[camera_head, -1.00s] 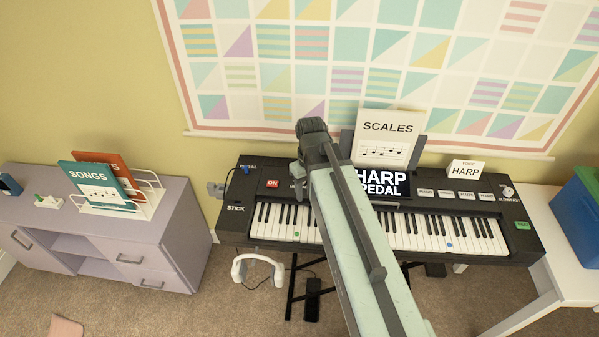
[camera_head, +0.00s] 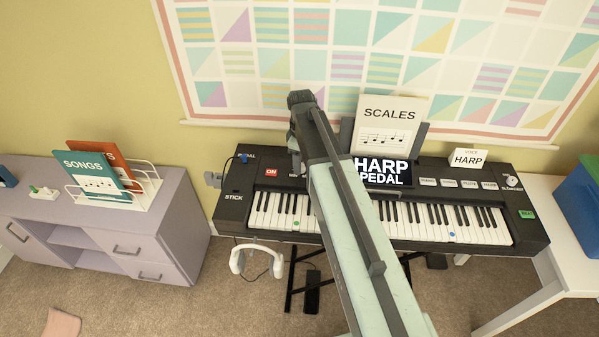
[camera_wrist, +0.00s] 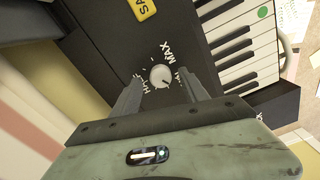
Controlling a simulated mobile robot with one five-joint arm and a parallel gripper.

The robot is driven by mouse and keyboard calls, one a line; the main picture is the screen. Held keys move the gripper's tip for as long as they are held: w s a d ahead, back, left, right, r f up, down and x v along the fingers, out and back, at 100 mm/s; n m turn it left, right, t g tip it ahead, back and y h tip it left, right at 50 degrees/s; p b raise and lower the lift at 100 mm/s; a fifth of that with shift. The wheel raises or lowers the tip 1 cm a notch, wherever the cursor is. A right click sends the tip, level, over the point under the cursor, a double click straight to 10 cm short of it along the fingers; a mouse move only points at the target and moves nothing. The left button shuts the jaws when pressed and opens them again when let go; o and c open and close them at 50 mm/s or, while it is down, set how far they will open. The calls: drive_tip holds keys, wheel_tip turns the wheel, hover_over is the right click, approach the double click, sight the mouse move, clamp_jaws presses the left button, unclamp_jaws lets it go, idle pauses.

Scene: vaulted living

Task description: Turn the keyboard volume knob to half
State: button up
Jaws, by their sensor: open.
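In the wrist view a small pale round knob (camera_wrist: 160,76) sits on the keyboard's dark panel, with white lettering around it; "MAX" is readable, the other labels are partly covered or unclear. My gripper (camera_wrist: 160,84) is open, with one finger on each side of the knob. I cannot tell whether the fingers touch it or how deep they reach. In the head view my gripper (camera_head: 297,165) points down at the left part of the keyboard (camera_head: 232,206), right of the red ON button. My gripper and arm hide the knob there.
A SCALES sheet (camera_head: 388,125) and a HARP PEDAL display (camera_head: 382,172) stand close right of my arm. A HARP card (camera_head: 467,158) stands on the keyboard's right. A lilac cabinet (camera_head: 180,215) is at left, a blue bin (camera_head: 580,205) on a white table at right.

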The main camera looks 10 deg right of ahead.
drive_tip(key=shift+f, duration=0.65)
drive_tip(key=shift+r, duration=0.1)
